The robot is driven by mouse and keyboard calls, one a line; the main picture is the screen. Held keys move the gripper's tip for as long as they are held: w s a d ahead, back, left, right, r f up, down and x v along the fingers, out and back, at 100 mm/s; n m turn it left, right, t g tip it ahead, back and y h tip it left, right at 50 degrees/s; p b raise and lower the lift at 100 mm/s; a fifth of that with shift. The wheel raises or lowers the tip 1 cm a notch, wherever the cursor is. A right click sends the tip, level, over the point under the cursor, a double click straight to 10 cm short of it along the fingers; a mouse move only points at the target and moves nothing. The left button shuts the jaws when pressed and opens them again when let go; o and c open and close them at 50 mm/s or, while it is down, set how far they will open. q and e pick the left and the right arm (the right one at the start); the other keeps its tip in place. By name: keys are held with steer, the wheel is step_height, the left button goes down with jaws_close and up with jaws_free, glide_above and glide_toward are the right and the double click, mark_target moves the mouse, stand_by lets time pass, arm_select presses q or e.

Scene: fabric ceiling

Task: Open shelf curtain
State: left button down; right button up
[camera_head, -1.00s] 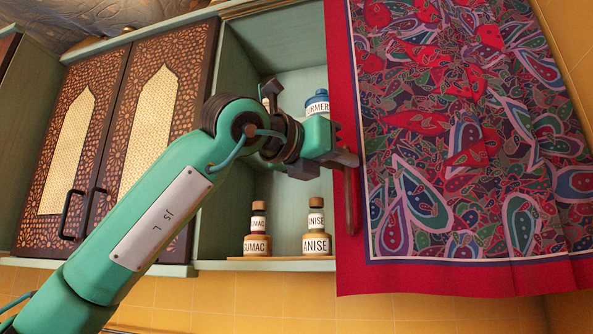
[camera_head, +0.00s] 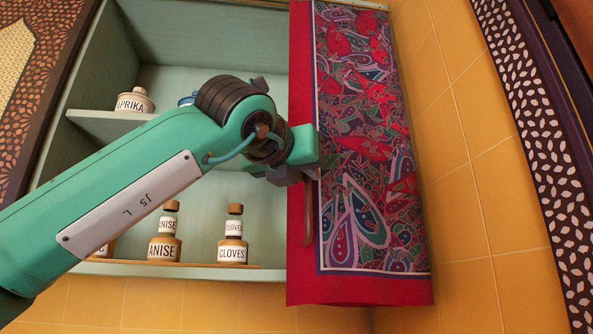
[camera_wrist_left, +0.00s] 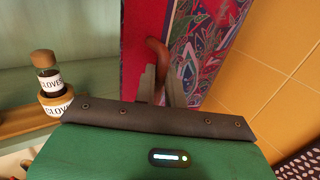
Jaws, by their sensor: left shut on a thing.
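The shelf curtain (camera_head: 365,150) is red-bordered with a paisley pattern and hangs over the right part of the shelf. Its left part is drawn aside and the shelf's left side is uncovered. A brown curved handle (camera_head: 308,215) hangs at the curtain's left edge; it also shows in the left wrist view (camera_wrist_left: 157,52). My left gripper (camera_head: 312,172) is at that edge, shut on the handle. In the left wrist view its fingers (camera_wrist_left: 162,85) close around the handle. My right gripper is out of view.
The green shelf (camera_head: 215,45) holds a paprika jar (camera_head: 133,103) above, and anise (camera_head: 165,240) and clove (camera_head: 233,240) bottles below. A yellow tiled wall (camera_head: 460,200) is to the right. A patterned dark panel (camera_head: 545,150) stands at the far right.

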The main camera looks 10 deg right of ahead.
arm_select(q)
steer(key=c, duration=1.5)
jaws_free()
steer(key=shift+a, duration=0.1)
